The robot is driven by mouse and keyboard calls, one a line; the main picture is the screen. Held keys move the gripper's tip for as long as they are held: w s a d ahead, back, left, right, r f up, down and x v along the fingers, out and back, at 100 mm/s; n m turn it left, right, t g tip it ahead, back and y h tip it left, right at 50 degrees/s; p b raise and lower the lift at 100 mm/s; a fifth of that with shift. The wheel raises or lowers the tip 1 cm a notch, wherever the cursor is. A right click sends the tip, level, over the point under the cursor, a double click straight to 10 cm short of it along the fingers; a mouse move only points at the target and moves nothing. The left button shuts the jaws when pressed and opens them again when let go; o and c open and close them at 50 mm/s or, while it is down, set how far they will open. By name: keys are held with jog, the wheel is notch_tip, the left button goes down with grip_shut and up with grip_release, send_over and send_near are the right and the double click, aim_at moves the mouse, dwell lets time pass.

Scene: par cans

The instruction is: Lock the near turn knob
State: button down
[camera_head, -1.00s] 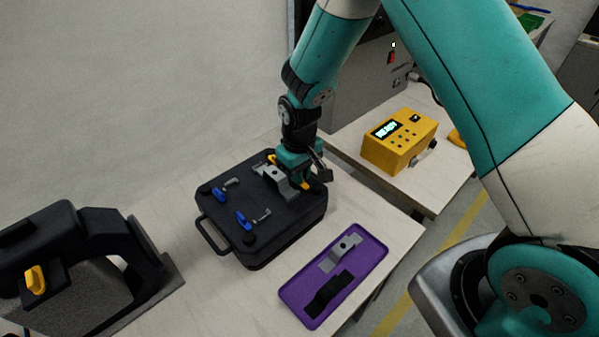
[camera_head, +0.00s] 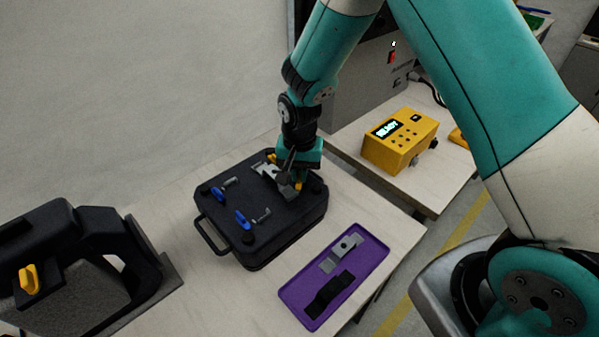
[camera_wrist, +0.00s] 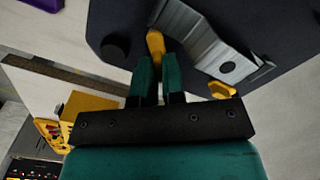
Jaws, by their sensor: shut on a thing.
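The near yellow turn knob (camera_wrist: 155,42) sits between the two fingertips of my gripper (camera_wrist: 157,58) in the wrist view. My gripper is shut on it, with the knob's end showing past the fingers. In the head view this knob (camera_head: 299,186) is a small yellow patch below my gripper (camera_head: 296,177), which partly hides it. The knob is beside a grey metal bracket (camera_wrist: 190,30) on the dark case (camera_head: 285,222). A second yellow knob (camera_wrist: 221,90) stands at the bracket's other end and also shows in the head view (camera_head: 271,157).
The case also has blue knobs (camera_head: 242,219) and a front handle (camera_head: 209,238). A purple tray (camera_head: 298,309) with two brackets lies to its right. A yellow box (camera_head: 400,140) stands on the table behind. A black fixture (camera_head: 75,255) is at left.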

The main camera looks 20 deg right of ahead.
jog(key=m, duration=0.4)
jog(key=shift+m, duration=2.1)
jog(key=c, duration=1.5)
grip_release()
jog(key=shift+r+b, duration=0.15)
jog(key=shift+b, duration=0.15)
notch_tip(320, 180, up, 17)
jog(key=b, duration=0.1)
jog(key=shift+b, duration=0.35)
jog(key=shift+r, duration=0.1)
